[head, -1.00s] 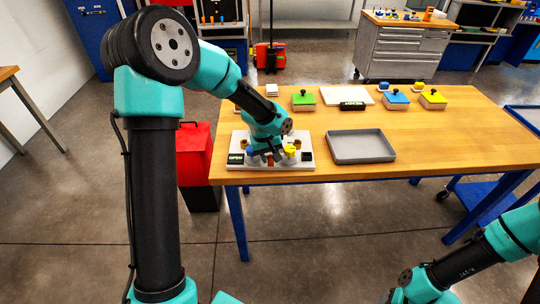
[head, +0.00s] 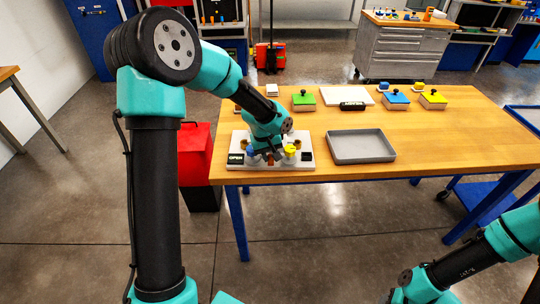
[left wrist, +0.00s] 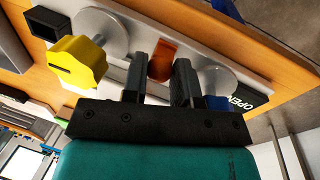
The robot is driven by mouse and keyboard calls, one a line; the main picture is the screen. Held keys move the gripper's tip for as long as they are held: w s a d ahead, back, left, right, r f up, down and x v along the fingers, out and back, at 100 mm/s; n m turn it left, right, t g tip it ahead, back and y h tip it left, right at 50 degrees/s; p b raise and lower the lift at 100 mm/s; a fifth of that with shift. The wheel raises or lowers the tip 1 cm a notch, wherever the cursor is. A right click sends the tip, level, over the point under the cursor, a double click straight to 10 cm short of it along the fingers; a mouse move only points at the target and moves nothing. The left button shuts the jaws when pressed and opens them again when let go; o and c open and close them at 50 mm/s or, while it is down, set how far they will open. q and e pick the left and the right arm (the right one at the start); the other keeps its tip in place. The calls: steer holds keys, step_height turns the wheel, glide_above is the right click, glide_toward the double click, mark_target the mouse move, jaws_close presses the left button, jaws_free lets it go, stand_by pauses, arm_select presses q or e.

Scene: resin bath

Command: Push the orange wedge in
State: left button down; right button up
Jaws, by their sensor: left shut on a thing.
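The orange wedge (left wrist: 162,60) shows in the left wrist view between the fingertips of my left gripper (left wrist: 160,75). It sits at the white plate (left wrist: 122,25); how deep it is in cannot be told. In the head view the orange wedge (head: 271,160) is a small patch at the plate (head: 300,165), under my left gripper (head: 270,155). That gripper points down and is shut on the wedge, its fingers close to the plate. My right arm shows at the lower right of the head view, but its gripper is out of the picture.
A yellow knob (left wrist: 80,62) and a blue knob (head: 252,153) flank the wedge. A dark sign reading OPEN (head: 236,158) is at the plate's left end. A grey tray (head: 361,160) stands to the right. Green (head: 303,100), blue (head: 396,100) and yellow (head: 433,100) topped blocks are farther back.

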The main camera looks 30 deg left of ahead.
arm_select(q)
steer(key=shift+w+a+r, duration=0.1)
steer(key=shift+w+a, duration=0.15)
steer(key=shift+w, duration=0.35)
steer(key=c, duration=1.2)
jaws_free()
steer(key=a+r, duration=0.1)
steer(key=r, duration=0.4)
steer(key=s+r, duration=0.1)
steer(key=r, duration=0.5)
steer(key=s+a+r, duration=0.1)
steer(key=r, duration=0.5)
steer(key=shift+a, duration=0.3)
